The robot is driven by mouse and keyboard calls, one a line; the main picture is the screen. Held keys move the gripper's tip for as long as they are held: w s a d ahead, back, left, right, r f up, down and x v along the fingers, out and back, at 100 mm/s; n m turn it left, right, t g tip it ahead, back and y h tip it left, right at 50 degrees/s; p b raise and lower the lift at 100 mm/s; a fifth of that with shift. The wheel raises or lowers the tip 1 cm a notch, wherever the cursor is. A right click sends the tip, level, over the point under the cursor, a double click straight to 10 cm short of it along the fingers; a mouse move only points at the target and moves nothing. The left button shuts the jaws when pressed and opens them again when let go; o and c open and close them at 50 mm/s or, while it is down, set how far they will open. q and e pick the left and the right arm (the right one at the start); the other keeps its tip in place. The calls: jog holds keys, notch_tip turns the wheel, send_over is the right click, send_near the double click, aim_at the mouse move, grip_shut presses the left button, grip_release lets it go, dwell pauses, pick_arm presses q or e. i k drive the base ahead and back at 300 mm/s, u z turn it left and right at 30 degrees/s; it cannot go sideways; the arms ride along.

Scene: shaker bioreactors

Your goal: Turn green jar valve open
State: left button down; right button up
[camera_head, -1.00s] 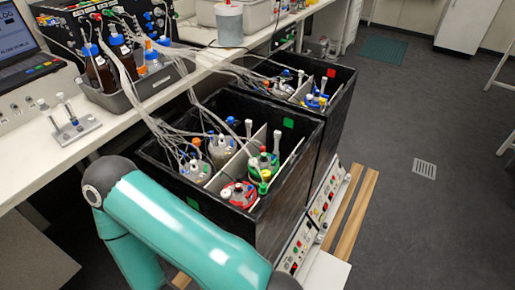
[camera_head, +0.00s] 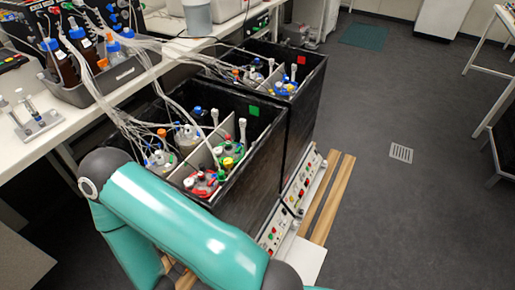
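The green jar (camera_head: 236,152) stands in the front black shaker box (camera_head: 250,175), in its right-hand part near the far wall. Its lid is green, with a yellow piece and tubing on top. I cannot make out its valve's position at this size. The red jar (camera_head: 200,189) stands nearer me in the same box, and clear-topped jars are left of the divider. A teal arm of mine crosses the lower left in front of the box, with its elbow close to the near corner. Neither gripper is in view.
A second black box (camera_head: 308,95) with blue-lidded jars stands behind the first. Tubes run from the bench (camera_head: 75,125) on the left into both boxes. Control panels (camera_head: 275,230) and wooden strips (camera_head: 330,200) lie along the right side.

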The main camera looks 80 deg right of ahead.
aim_at(237, 158)
jog(key=z, duration=0.05)
jog(key=k, duration=1.3)
jog(key=z, duration=0.95)
jog(key=i, duration=0.4)
